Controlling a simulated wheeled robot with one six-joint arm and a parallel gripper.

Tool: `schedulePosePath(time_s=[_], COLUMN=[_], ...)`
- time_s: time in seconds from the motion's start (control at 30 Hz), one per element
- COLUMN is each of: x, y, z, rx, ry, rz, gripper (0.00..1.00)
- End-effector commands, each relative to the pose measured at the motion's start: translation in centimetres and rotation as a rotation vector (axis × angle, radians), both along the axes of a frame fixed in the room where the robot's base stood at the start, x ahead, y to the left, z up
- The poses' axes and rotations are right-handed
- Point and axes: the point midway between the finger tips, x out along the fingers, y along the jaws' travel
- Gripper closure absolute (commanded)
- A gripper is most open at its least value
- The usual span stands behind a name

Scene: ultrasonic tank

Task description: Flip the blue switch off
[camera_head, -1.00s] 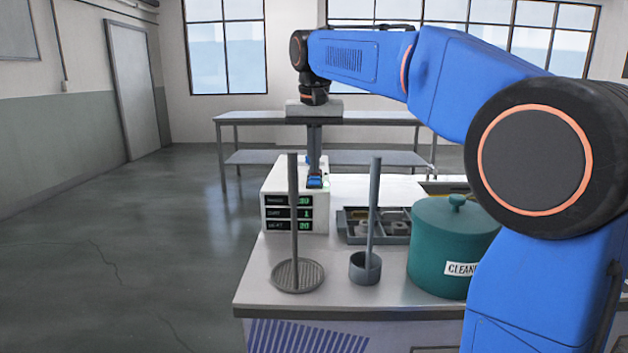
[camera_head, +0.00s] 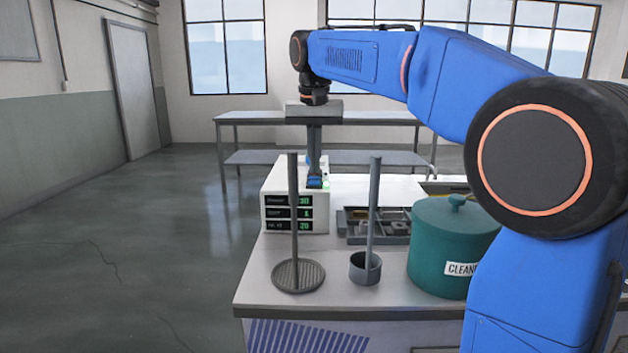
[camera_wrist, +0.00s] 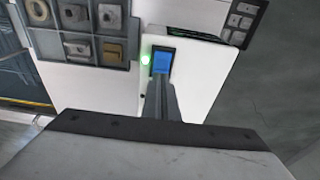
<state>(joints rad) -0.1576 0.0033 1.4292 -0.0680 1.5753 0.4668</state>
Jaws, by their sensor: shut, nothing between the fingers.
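The blue switch (camera_head: 315,183) is on top of the white control box (camera_head: 277,184), near its right edge. It also shows as a blue rectangle in the wrist view (camera_wrist: 162,62), with a lit green light (camera_wrist: 145,58) beside it. My gripper (camera_head: 314,172) is shut and empty, pointing down, its fingertips at the switch. In the wrist view the fingers (camera_wrist: 160,86) cover the near part of the switch. Whether they touch it, and which way the switch is tipped, I cannot tell.
In front of the box stand a mesh basket with an upright rod (camera_head: 298,275) and a small cup with a rod (camera_head: 365,268). A teal lidded pot (camera_head: 452,245) is at right. A sorting tray (camera_head: 352,232) lies beside the box. A grey table (camera_head: 375,118) is behind.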

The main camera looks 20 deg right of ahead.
Motion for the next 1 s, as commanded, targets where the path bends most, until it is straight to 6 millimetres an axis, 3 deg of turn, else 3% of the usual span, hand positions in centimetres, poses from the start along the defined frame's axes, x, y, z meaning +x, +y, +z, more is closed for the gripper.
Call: schedulePosePath(time_s=[1.0], x=[0.0], y=[0.0], z=[-1.2], rx=[0.000], ry=[0.001], rz=[0.000], gripper=[1.00])
